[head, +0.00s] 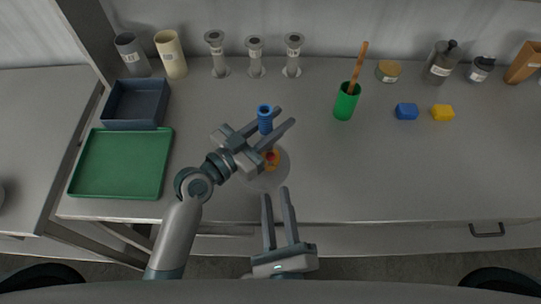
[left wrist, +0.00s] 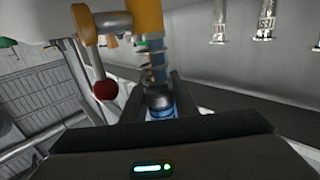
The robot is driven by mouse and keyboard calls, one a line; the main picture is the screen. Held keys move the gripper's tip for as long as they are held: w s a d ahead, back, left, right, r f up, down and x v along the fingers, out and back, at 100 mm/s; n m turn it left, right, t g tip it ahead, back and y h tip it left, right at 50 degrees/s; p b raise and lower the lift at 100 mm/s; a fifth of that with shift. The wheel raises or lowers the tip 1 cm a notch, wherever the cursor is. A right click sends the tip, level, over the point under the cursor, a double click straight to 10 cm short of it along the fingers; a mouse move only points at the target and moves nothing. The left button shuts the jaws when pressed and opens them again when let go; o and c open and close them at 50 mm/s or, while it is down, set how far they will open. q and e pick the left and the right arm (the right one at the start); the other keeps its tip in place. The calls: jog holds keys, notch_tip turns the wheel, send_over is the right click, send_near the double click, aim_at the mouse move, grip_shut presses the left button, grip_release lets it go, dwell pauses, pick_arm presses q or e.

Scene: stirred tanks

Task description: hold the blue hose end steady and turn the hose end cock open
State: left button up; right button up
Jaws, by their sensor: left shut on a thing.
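The blue hose end (head: 265,119) stands up over the bench. My left gripper (head: 284,117) reaches in from the left and is shut on it. In the left wrist view the hose end (left wrist: 158,103) sits between the fingers, partly hidden by them. The hose end cock (head: 271,158) shows as an orange-yellow body with a red part, partly behind my left gripper. In the left wrist view the cock's yellow body (left wrist: 145,16) has a side lever with a red ball knob (left wrist: 105,90). My right gripper (head: 277,194) is open and empty, below the cock in the head view, apart from it.
A pale round disc (head: 278,172) lies beneath the cock. A green tray (head: 122,163) and a dark bin (head: 135,103) stand at left. A green cup (head: 346,101) with a brown stick, a blue block (head: 406,111) and a yellow block (head: 443,112) are at right. The right front bench is clear.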

aim_at(270, 160)
jog(key=m, duration=0.5)
jog(key=s+m, duration=0.1)
jog(key=m, duration=0.1)
jog(key=shift+d+r+m, duration=0.15)
jog(key=shift+r+m, duration=0.15)
jog(key=shift+r, duration=0.1)
jog(key=shift+w, duration=0.15)
jog(key=w, duration=0.4)
jog(key=w+a, duration=0.1)
jog(key=w, duration=0.6)
jog(key=shift+w+a, duration=0.35)
jog(key=shift+w, duration=0.05)
grip_shut()
